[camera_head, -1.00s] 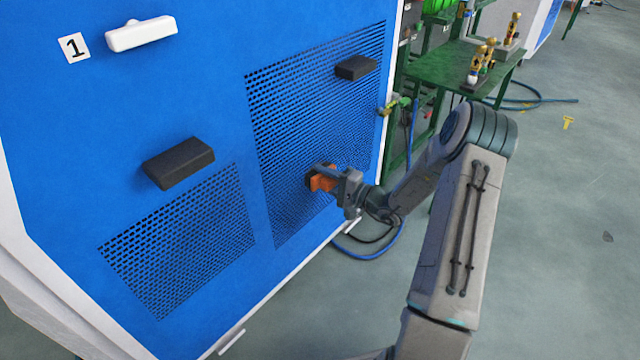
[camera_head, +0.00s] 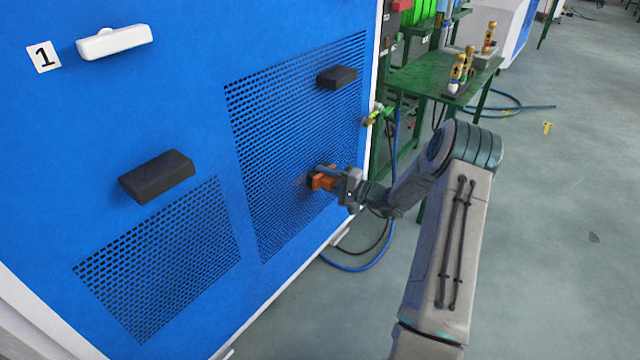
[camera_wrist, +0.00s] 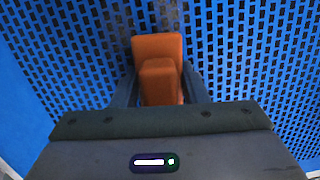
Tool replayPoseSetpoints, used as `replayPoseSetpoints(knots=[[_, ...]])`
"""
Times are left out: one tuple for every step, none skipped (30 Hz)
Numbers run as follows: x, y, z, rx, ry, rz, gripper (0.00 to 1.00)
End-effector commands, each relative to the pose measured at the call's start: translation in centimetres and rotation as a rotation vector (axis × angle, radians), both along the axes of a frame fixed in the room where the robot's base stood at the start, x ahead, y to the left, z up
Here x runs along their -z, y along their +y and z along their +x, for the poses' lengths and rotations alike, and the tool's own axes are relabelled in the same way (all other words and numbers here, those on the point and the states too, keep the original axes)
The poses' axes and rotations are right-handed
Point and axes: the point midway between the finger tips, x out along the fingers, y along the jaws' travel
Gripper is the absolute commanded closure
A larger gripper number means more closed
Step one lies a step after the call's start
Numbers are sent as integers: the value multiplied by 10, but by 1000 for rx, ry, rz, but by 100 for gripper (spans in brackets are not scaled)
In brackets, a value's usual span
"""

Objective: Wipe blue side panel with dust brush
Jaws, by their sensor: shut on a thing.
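The blue side panel (camera_head: 100,120) fills the left of the head view, with a large perforated grille (camera_head: 270,130) on its right part. My gripper (camera_head: 326,180) is at the lower right part of this grille. It is shut on the orange dust brush (camera_head: 320,183). In the wrist view the orange brush body (camera_wrist: 158,62) sits between the two fingers, in front of the perforated blue metal. The bristles are mostly hidden, so I cannot tell surely whether they touch the panel.
Black handles (camera_head: 157,176) and (camera_head: 338,77), plus a white handle (camera_head: 114,42), stick out from the panel. A green table (camera_head: 430,75) with brass fittings (camera_head: 468,68) stands behind at right. A blue hose (camera_head: 350,268) lies on the floor. Open floor (camera_head: 560,200) lies at right.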

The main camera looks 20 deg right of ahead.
Motion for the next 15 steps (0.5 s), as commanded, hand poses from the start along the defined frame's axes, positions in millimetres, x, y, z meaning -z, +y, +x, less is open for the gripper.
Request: replayPoseSetpoints(knots=[[0,0,0,0,0,0,78],[-1,0,1,-1,0,0,78],[-3,0,1,-1,0,0,78],[-4,0,1,-1,-1,-1,78],[-6,1,1,-1,-1,-1,78],[-9,1,2,-2,-2,0,78],[-11,1,2,-2,-2,0,78],[-12,2,2,-2,-2,0,78],[-14,2,3,-2,-2,0,78],[-15,3,3,-2,-2,0,78],[-15,3,2,-2,-2,0,78],[-15,5,2,-3,-1,1,78],[-15,6,1,-4,-1,1,78],[-15,8,-1,-4,-1,1,78],[-15,12,-3,-5,0,1,78]])
